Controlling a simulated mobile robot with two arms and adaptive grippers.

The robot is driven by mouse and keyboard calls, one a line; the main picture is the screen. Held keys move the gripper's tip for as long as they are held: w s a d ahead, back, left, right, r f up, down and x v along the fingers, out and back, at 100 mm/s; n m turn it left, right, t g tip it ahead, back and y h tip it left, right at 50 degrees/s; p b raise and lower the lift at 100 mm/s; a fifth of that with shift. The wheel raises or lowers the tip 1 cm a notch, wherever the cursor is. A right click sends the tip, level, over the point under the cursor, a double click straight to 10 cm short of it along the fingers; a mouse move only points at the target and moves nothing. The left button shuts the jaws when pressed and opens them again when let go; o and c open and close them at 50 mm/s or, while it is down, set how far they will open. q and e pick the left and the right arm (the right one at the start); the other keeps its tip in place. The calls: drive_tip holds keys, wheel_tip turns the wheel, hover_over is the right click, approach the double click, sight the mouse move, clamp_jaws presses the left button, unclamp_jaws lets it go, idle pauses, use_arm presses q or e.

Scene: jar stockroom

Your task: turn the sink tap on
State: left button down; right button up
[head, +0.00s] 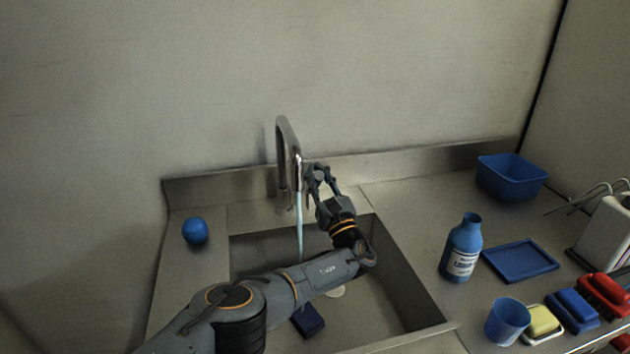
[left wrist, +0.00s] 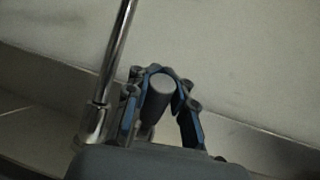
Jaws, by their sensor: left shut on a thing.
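The metal tap (head: 287,160) stands at the back of the sink (head: 405,285). A pale blue stream of water (head: 299,228) runs down from its spout into the basin. My left gripper (head: 319,172) is just right of the tap, with its arm reaching across the basin. In the left wrist view, my left gripper (left wrist: 166,82) is shut on a grey cylindrical tap handle (left wrist: 158,92), with a finger on either side. The chrome tap pipe (left wrist: 115,60) rises to the left of the fingers there. My right gripper is not in view.
A blue ball (head: 195,231) sits left of the basin. On the right counter are a blue bottle (head: 462,250), blue tray (head: 520,260), blue tub (head: 511,178), blue cup (head: 507,321) and several brushes or sponges. A dark blue block (head: 308,321) lies in the sink below my arm.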

use_arm(q)
drive_tip(key=shift+s+d+f, duration=0.1)
drive_tip(key=shift+f, duration=0.1)
drive_tip(key=c, duration=1.1)
unclamp_jaws()
drive_tip(key=shift+r, duration=0.1)
drive_tip(key=v, duration=1.2)
